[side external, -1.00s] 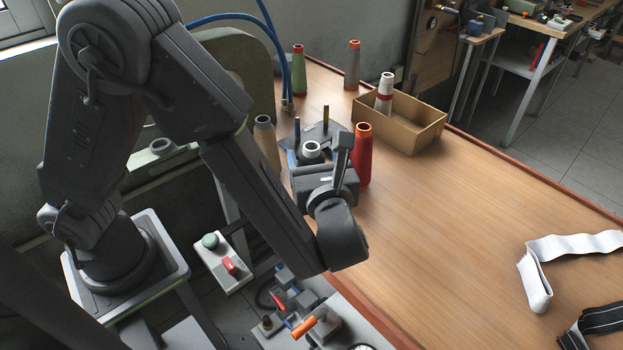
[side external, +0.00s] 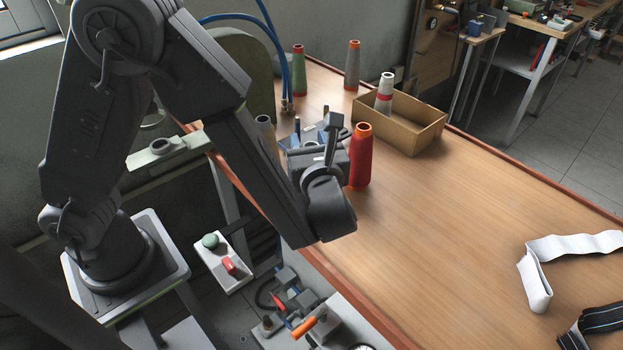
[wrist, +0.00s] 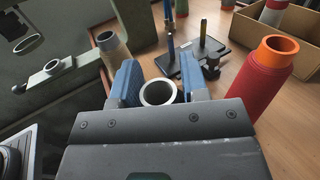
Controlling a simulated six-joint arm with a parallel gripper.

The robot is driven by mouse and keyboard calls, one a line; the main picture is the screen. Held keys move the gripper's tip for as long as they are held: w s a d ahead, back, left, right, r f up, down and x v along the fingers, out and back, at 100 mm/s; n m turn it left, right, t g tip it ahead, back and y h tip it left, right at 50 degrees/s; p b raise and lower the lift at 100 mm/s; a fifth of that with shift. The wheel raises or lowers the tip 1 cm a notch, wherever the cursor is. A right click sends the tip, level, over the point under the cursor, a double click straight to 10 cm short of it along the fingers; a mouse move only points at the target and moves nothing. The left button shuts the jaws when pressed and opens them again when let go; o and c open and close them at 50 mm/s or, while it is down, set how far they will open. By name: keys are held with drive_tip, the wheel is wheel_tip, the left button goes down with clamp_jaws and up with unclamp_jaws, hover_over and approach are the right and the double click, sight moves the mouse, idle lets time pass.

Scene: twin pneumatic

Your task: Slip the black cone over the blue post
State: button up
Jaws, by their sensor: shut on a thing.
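My gripper (wrist: 160,85) has blue fingers and is shut on the black cone (wrist: 158,92). In the wrist view only its pale ring-shaped top shows clearly between the fingers; its lower body is hidden. In the side view my gripper (side external: 312,150) is over the table's near left part, and my wrist hides most of the cone. The blue post (wrist: 171,47) stands upright on a dark stand, beyond the fingers and apart from the cone. It also shows in the side view (side external: 297,125), just behind my gripper.
A red cone (side external: 361,160) stands close to the right of my gripper. A beige cone (wrist: 110,45) stands to the left. Green (side external: 299,72) and grey (side external: 352,67) cones stand at the back, near a cardboard box (side external: 425,132). The table's middle is clear.

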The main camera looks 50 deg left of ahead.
drive_tip(key=c, duration=0.6)
drive_tip(key=shift+r, duration=0.1)
drive_tip(key=shift+r, duration=0.3)
wheel_tip(320, 180, up, 8)
drive_tip(key=shift+f, duration=0.25)
drive_tip(key=w+a+r, duration=0.3)
drive_tip(key=w+a, duration=0.2)
drive_tip(key=a, duration=0.3)
drive_tip(key=w+a+r+n+g, duration=0.1)
drive_tip(key=w+a+r, duration=0.3)
drive_tip(key=a, duration=0.5)
drive_tip(key=shift+w+y, duration=0.4)
drive_tip(key=shift+w, duration=0.1)
